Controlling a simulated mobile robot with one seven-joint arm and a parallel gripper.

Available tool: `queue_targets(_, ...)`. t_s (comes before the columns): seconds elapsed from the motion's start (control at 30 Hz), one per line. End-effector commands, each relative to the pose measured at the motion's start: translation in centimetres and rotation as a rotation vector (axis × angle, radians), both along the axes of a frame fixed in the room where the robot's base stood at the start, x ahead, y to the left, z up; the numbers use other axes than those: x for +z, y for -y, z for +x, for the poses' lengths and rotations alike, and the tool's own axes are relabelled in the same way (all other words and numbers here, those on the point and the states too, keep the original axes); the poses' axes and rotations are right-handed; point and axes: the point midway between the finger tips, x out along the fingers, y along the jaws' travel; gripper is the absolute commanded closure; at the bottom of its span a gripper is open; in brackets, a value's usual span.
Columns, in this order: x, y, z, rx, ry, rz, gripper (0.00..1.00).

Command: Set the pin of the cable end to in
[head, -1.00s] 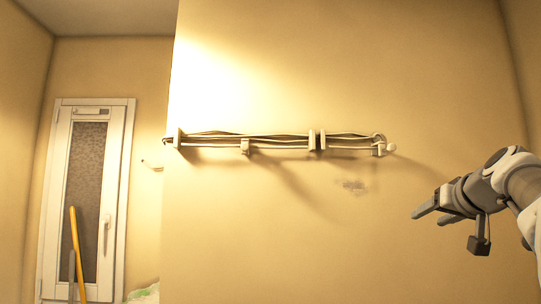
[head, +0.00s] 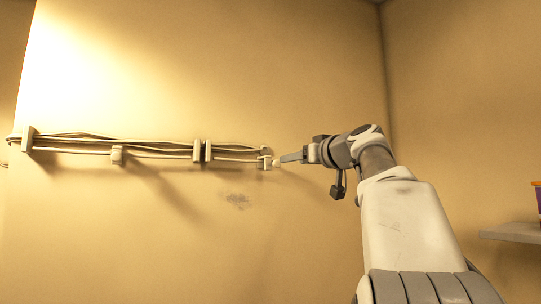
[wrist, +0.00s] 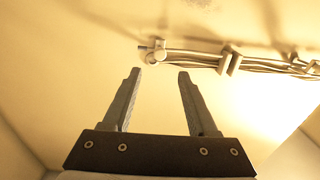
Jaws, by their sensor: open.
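The cable end (head: 266,158) is the right end of a bundle of pale cables on the wall, with a small bracket. A small round pale knob (head: 276,163), which looks like the pin, sticks out there. My gripper (head: 284,158) points left, its tips close to the knob. In the wrist view the gripper (wrist: 159,72) is open with nothing between its fingers. The cable end (wrist: 155,50) shows there just beyond the fingertips, roughly in line with the gap. I cannot tell how far in the pin sits, or whether a finger touches it.
The cable bundle (head: 160,147) runs left along the wall through clips (head: 202,150). A shelf (head: 512,233) with a purple container (head: 538,198) is at the far right. The wall around the cable end is clear.

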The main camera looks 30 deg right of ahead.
Motion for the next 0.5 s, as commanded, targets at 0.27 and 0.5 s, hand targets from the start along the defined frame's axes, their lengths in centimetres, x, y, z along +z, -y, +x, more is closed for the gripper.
queue_targets(0.27, 0.3, 0.2, 5.7, 0.002, -0.002, 0.002, 0.41)
queue_targets(0.5, 0.1, 0.5, 7.9, 0.000, 0.000, 0.001, 0.41)
